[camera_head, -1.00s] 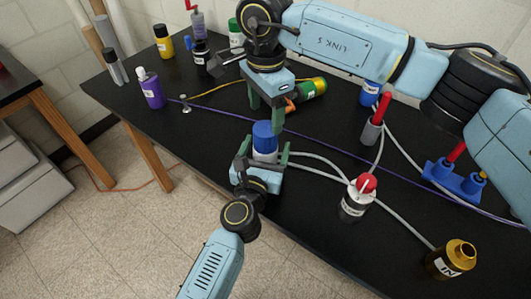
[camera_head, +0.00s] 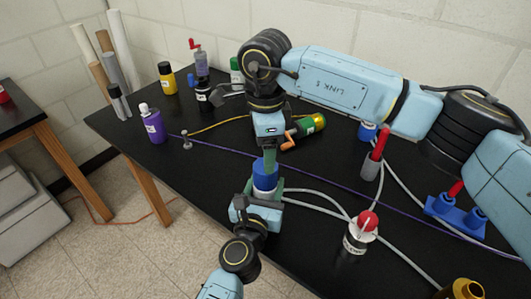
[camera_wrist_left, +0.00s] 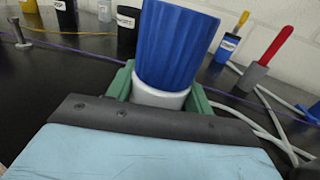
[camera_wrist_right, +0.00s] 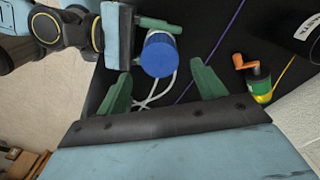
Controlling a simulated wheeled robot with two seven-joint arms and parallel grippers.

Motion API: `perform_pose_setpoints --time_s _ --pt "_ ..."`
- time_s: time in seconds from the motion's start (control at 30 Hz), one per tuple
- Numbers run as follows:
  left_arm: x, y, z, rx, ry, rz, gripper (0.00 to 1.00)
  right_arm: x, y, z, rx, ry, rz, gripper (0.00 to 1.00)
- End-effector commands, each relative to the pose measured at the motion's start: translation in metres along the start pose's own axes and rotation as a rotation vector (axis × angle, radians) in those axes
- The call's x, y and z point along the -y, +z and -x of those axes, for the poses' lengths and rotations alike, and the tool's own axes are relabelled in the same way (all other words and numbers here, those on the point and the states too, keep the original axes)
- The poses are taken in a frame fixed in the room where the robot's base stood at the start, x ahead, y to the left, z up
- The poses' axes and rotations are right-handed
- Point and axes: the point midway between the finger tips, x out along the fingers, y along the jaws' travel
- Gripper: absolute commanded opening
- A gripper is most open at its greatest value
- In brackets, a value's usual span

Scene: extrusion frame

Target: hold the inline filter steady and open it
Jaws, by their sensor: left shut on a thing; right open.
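The inline filter has a ribbed blue cap (camera_head: 264,173) on a white body and stands upright near the table's front edge. My left gripper (camera_head: 262,190) is shut on the white body (camera_wrist_left: 160,97), with its green fingers on either side below the cap. The cap (camera_wrist_left: 176,45) rises above these fingers in the left wrist view. My right gripper (camera_head: 269,163) points down just above the cap, and one finger hides the other in the head view. In the right wrist view its fingers (camera_wrist_right: 162,86) are apart and the cap (camera_wrist_right: 162,53) shows beyond them; contact cannot be told.
Grey tubes run right from the filter, past a bottle with a red knob (camera_head: 358,236) and a grey, red-handled valve (camera_head: 374,160). A purple cord (camera_head: 330,183) crosses the table. A green-and-yellow cylinder with an orange crank (camera_head: 307,127) lies behind. A purple bottle (camera_head: 153,126) stands left.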

Motion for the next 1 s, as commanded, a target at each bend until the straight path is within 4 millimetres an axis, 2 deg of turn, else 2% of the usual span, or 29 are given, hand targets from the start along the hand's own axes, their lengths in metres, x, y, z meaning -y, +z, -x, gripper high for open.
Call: perform_pose_setpoints --time_s 1.0 --pt "-0.0001 -0.0001 0.0 0.0 0.0 0.0 0.0 -0.0001 0.0002 0.0001 0.0 0.0 -1.939 0.69"
